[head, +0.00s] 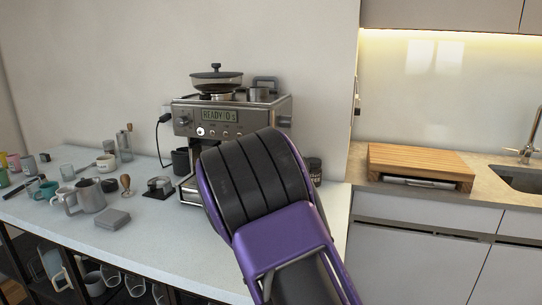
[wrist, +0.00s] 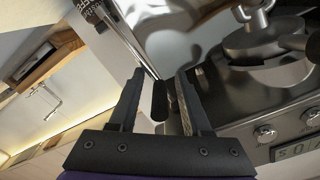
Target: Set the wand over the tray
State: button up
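The espresso machine (head: 232,113) stands on the white counter, its display lit. My arm covers its lower right front in the head view. Only the left end of its drip tray (head: 189,197) shows at the base. The wand is hidden in the head view. In the wrist view, a dark rounded rod (wrist: 160,100), which looks like the wand's black grip, shows between the fingers of my gripper (wrist: 160,73). The fingers are apart, with a gap on the left of the rod. The rod appears close to the right finger; contact cannot be told.
Mugs, a steel pitcher (head: 91,194), a tamper (head: 126,184) and a grey box (head: 113,219) crowd the counter left of the machine. A dark jar (head: 315,171) stands at its right. A wooden board (head: 420,162) lies on the right counter beside the sink (head: 522,179).

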jog(key=shift+a, duration=0.15)
jog(key=shift+s+a, duration=0.2)
jog(key=shift+s, duration=0.15)
jog(key=v, duration=1.6)
jog(key=shift+s+p, duration=0.35)
jog(key=shift+p, duration=0.05)
